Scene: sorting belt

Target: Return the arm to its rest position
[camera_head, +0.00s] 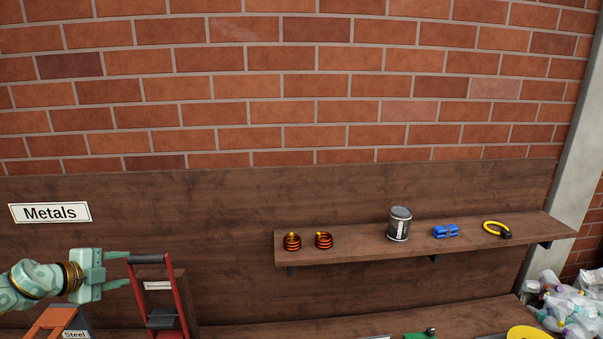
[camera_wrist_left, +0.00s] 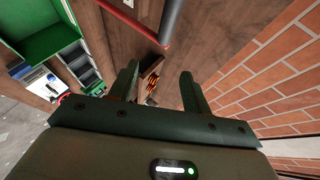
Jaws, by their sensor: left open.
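My left gripper (camera_head: 128,268) comes in from the left, in front of the dark wooden back panel under the Metals sign. It is open, with nothing visible between its fingers. Its fingertips show close to a red frame (camera_head: 176,285); I cannot tell if they touch it. In the left wrist view, the two dark fingers of my left gripper (camera_wrist_left: 158,84) stand apart, with brown wood and small orange items in the background between them. My right gripper is not in view.
A wooden shelf (camera_head: 360,252) carries two copper coils (camera_head: 292,242), a grey can (camera_head: 399,225), a blue bundle (camera_head: 446,231) and a yellow ring (camera_head: 496,228). A Steel bin (camera_head: 60,322) is below my left arm. Plastic waste (camera_head: 570,305) is piled at right. The brick wall (camera_head: 300,85) stands behind.

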